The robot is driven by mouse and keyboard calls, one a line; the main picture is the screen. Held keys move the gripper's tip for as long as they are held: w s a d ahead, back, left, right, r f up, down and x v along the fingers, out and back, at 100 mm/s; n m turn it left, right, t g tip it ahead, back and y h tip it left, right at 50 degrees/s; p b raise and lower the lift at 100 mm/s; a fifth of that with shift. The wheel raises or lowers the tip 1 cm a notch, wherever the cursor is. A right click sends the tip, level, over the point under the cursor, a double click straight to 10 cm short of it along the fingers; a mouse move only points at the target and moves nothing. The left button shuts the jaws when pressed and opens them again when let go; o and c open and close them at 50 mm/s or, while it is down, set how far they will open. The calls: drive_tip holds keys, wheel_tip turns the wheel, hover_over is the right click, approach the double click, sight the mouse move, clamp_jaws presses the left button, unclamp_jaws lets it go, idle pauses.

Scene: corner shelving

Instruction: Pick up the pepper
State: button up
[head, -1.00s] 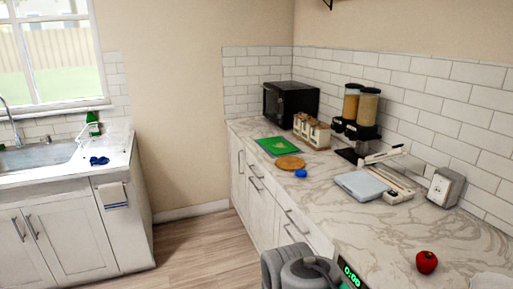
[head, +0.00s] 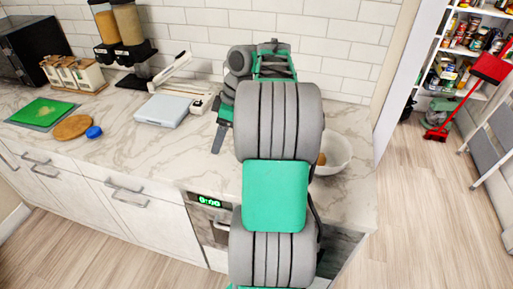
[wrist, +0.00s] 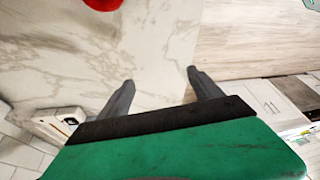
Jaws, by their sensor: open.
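The red pepper shows only in part, cut off at the top edge of the wrist view (wrist: 103,4), on the marble counter (wrist: 50,70). In the head view I cannot see it; my own arm covers the middle of the counter. My gripper (wrist: 158,76) is open, with its two fingers apart and nothing between them. The pepper lies beyond the fingertips, toward the upper left in the wrist view. In the head view one dark finger (head: 218,138) shows at the left of my arm, over the counter.
A white bowl (head: 338,153) with something brown in it stands right of my arm. A pale scale (head: 162,110) lies to the left. A green cutting board (head: 42,112), a round wooden board (head: 73,127) and a blue item (head: 94,132) lie further left. A red broom (head: 462,95) leans by shelves at right.

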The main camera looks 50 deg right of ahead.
drive_tip(key=s+d+f+n, duration=0.1)
drive_tip(key=s+d, duration=0.1)
drive_tip(key=d, duration=0.2)
drive_tip(key=s+d, duration=0.2)
drive_tip(key=d, duration=0.2)
drive_tip(key=s+d+f+n, duration=0.1)
drive_tip(key=s+d, duration=0.1)
drive_tip(key=d, duration=0.2)
drive_tip(key=shift+s+f+n+y, duration=0.3)
drive_tip(key=shift+s, duration=0.05)
drive_tip(key=b+x, duration=0.4)
drive_tip(key=x, duration=0.3)
drive_tip(key=shift+a+f, duration=0.15)
drive_tip(key=shift+f, duration=0.2)
drive_tip(key=shift+r, duration=0.1)
drive_tip(key=c, duration=1.4)
